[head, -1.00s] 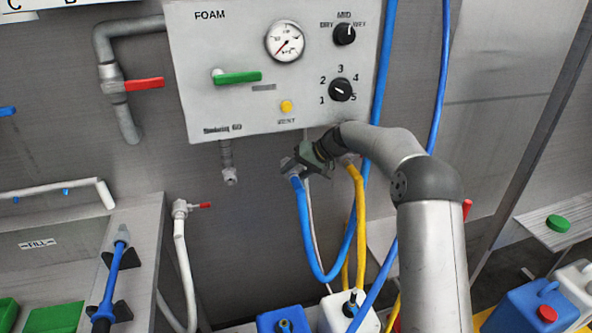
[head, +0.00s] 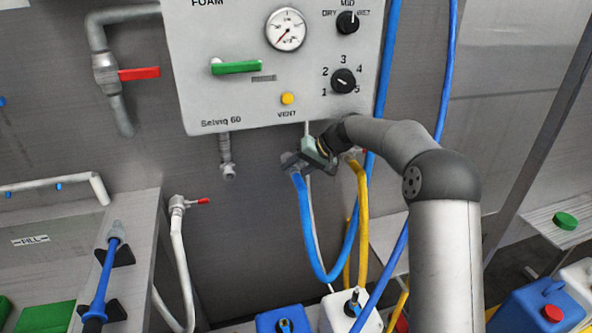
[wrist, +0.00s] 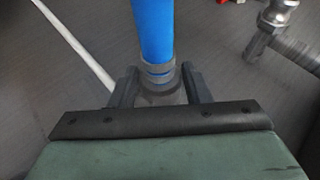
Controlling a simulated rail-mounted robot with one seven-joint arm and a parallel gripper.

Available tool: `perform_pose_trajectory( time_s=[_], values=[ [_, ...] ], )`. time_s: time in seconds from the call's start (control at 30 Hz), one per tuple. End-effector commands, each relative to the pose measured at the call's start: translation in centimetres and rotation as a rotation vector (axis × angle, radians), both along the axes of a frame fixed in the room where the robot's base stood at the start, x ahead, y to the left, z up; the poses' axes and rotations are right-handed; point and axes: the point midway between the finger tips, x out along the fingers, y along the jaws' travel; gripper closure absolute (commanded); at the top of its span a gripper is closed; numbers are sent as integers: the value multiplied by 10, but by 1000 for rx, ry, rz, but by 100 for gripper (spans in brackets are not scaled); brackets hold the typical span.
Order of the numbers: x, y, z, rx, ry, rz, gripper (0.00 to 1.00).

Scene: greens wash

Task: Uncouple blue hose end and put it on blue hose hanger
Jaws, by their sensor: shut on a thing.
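My gripper (head: 296,162) is below the grey foam panel (head: 275,65) and shut on the blue hose end (head: 295,176). In the wrist view, the fingers (wrist: 158,88) sit either side of the hose end's grey collar (wrist: 158,72), and the blue hose (wrist: 153,30) runs up out of view. In the head view, the blue hose hangs from the gripper in a loop. The gripper hides the top of the hose end, so I cannot tell whether it is still coupled. I cannot make out a blue hose hanger.
A yellow hose (head: 361,205) hangs just right of the gripper. A bare grey outlet fitting (head: 227,160) hangs to its left. A white hose with a red-handled valve (head: 184,203) is lower left. White (head: 352,310) and blue (head: 283,320) canisters stand below.

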Motion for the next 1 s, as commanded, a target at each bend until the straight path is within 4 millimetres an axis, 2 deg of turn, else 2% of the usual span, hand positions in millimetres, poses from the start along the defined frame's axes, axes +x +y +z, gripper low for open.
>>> perform_pose_trajectory(
  time_s=[0.23, 0.63, 1.0],
  values=[
    [-5, 2, 3, 10, 1, 5, 93],
    [-18, -8, -3, 71, 28, 4, 93],
    [-19, -9, -2, 77, 30, 4, 93]
  ],
)
